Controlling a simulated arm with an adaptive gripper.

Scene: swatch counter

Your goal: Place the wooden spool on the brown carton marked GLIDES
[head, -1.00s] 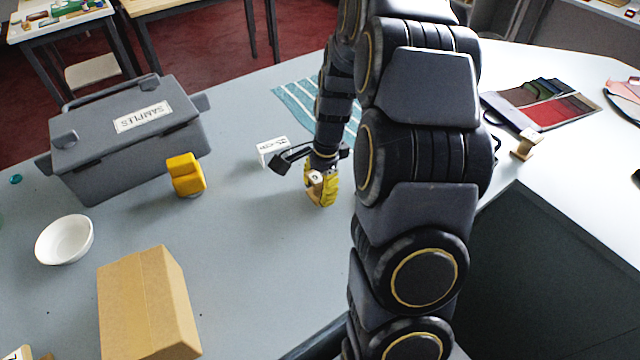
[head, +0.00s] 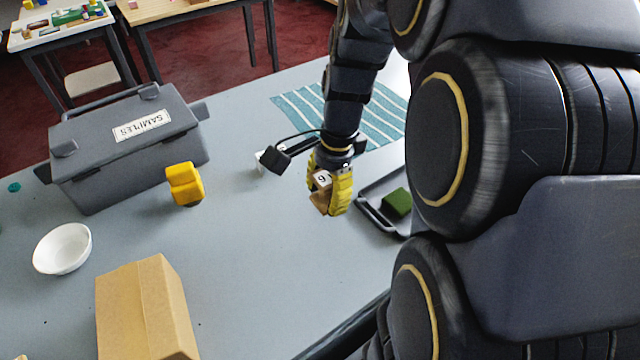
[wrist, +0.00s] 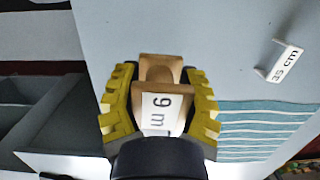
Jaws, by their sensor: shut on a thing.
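My gripper (head: 330,196) has yellow ribbed fingers shut on the wooden spool (head: 321,201), which carries a white label. In the wrist view the spool (wrist: 160,68) sits between both fingers (wrist: 160,105), and its label reads "9 m". The spool appears held above the grey counter. A plain brown carton (head: 145,310) stands at the lower left of the head view, well left of and nearer than my gripper. No GLIDES marking shows on its visible faces. Its bottom is cut off by the frame.
A grey SAMPLES case (head: 130,150), a yellow object (head: 185,184) and a white bowl (head: 62,248) stand on the left. A dark tray (head: 372,212) with a green block (head: 397,203) lies right of my gripper. A "35 cm" card (wrist: 285,62) stands near a striped cloth (wrist: 255,125).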

